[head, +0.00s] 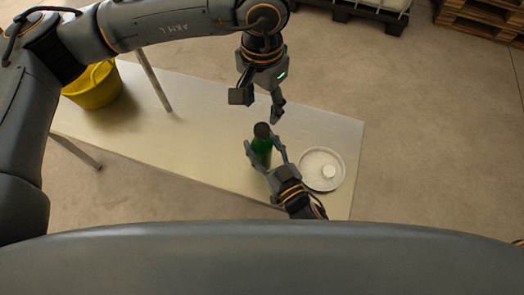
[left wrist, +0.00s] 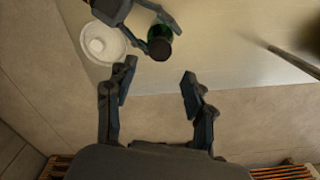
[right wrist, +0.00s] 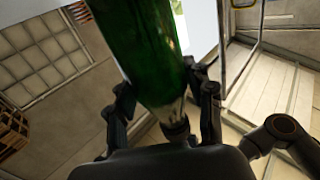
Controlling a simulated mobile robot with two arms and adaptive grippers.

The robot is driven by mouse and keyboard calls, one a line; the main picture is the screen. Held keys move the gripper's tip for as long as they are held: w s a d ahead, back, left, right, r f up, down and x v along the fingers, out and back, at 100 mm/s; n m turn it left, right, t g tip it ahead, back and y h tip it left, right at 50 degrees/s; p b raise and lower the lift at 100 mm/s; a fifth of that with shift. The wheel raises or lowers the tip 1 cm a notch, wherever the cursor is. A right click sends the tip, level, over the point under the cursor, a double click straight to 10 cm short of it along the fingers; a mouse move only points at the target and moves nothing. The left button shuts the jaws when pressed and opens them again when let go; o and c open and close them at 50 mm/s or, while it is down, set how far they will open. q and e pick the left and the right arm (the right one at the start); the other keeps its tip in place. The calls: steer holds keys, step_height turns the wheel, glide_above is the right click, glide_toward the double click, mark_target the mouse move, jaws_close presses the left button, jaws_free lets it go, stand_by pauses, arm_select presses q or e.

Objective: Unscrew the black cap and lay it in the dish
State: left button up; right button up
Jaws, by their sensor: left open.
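A green bottle (head: 261,150) with a black cap (head: 262,130) is near the right end of the table, with the cap upward. My right gripper (head: 264,146) has its fingers closed on both sides of the bottle; the right wrist view shows the green glass (right wrist: 150,45) between them. Whether the bottle touches the table is unclear. My left gripper (head: 258,107) is open and empty, a little beyond the cap in the head view. In the left wrist view the cap (left wrist: 159,48) lies ahead of its fingers. The round pale dish (head: 310,182) is right of the bottle.
A small white round thing (head: 328,171) lies in the dish. The metal table (head: 205,130) is bare left of the bottle. A yellow bucket (head: 95,88) is at the far left, and a post (head: 154,80) rises near it. Pallets (head: 485,18) are at the top right.

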mark_target(262, 129)
jaws_close()
arm_select(q)
steer(key=m, duration=0.3)
steer(key=shift+f+m, duration=0.1)
steer(key=shift+m, duration=0.5)
steer(key=shift+f, duration=3.9)
